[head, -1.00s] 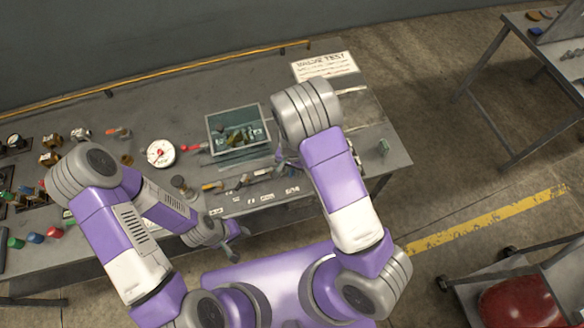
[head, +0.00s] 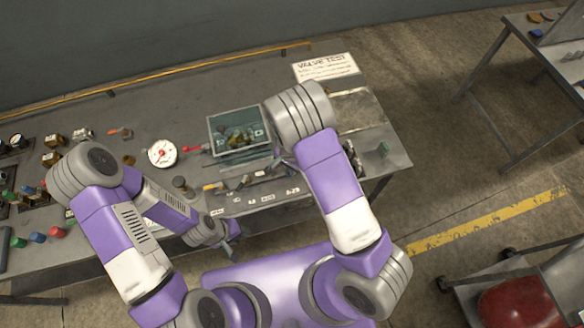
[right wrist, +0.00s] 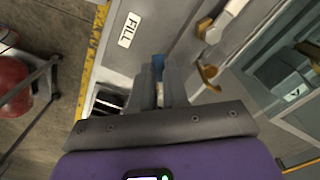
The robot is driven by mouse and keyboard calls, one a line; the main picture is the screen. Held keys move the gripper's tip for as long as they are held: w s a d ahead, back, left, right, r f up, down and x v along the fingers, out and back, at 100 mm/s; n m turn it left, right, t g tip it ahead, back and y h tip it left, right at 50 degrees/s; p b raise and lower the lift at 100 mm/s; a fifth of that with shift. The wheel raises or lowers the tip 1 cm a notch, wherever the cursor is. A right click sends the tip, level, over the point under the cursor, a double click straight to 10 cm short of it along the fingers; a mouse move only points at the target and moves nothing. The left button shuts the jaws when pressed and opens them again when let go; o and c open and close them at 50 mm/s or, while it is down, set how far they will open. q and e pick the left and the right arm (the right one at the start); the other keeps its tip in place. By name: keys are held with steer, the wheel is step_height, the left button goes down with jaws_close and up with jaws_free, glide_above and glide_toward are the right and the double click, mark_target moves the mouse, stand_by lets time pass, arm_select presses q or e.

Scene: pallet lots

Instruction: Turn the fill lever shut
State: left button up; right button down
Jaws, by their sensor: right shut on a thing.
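The fill lever shows a blue grip (right wrist: 158,63) in the right wrist view, beside a white FILL label (right wrist: 130,29) on the grey bench. My right gripper (right wrist: 160,85) is shut on this blue grip, with one finger on each side. The lever's lower part and pivot are hidden by the fingers. In the head view my right arm covers this gripper and the lever. My left gripper (head: 231,238) hangs at the bench's front edge, empty and apparently open, away from the lever.
A glass tank (head: 213,138) stands left of my right arm. A brass-coloured fitting (right wrist: 207,73) is close to the right of my right fingers. A VALVE TEST sheet (head: 325,67) lies behind.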

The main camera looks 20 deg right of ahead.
steer(key=m, duration=0.2)
steer(key=w+m+p, duration=0.1)
steer(key=m, duration=0.1)
steer(key=shift+w+a, duration=0.2)
steer(key=shift+a, duration=0.2)
steer(key=shift+w+a+m+p, duration=0.1)
steer(key=shift+w+m+p, duration=0.2)
steer(key=shift+m, duration=0.7)
steer(key=shift+w+m+p, duration=0.25)
steer(key=shift+m+p, duration=0.05)
steer(key=shift+m, duration=0.7)
steer(key=c, duration=1.1)
jaws_free()
